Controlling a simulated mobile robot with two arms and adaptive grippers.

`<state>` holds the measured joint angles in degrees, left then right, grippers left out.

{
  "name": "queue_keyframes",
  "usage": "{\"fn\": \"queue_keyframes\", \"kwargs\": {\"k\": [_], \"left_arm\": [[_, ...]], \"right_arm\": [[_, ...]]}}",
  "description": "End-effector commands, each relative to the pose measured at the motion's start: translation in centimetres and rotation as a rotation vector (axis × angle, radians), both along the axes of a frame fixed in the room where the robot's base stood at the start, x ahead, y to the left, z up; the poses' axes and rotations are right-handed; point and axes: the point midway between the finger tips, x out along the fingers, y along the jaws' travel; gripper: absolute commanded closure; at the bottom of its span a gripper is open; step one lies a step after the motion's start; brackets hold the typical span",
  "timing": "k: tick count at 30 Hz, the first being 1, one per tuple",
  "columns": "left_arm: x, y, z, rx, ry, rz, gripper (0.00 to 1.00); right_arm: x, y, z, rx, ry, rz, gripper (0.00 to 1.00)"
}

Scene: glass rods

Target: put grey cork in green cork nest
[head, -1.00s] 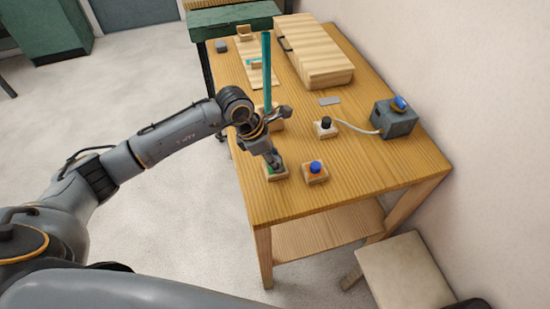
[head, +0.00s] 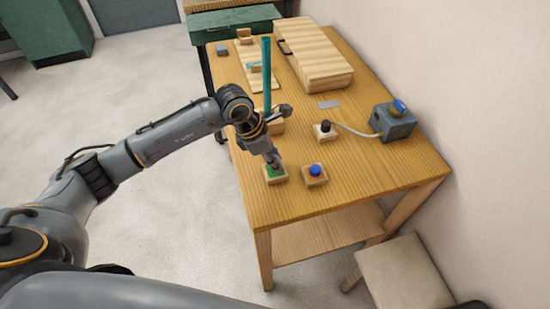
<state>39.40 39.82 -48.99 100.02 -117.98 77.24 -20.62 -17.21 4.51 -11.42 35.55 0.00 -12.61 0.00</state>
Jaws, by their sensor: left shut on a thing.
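The green cork nest (head: 283,179), a small pale wooden block with a green top, sits near the left front edge of the table. My left gripper (head: 274,161) points down right over it. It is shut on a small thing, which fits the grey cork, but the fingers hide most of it. I cannot tell whether the cork touches the nest. My right gripper is out of view.
A blue-topped wooden block (head: 315,175) stands close to the right of the nest. A black-topped block (head: 325,131) is cabled to a grey box (head: 394,122). A tall teal rod (head: 267,75) stands behind my gripper. The right front table top is clear.

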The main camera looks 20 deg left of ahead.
Motion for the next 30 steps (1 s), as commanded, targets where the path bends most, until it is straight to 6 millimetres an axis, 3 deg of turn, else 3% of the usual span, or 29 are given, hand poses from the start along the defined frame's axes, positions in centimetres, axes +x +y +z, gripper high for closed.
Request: {"fn": "queue_keyframes", "kwargs": {"k": [30], "left_arm": [[0.01,0.0,-0.17,0.0,0.0,0.0,0.89]], "right_arm": [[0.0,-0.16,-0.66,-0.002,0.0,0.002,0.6]]}}
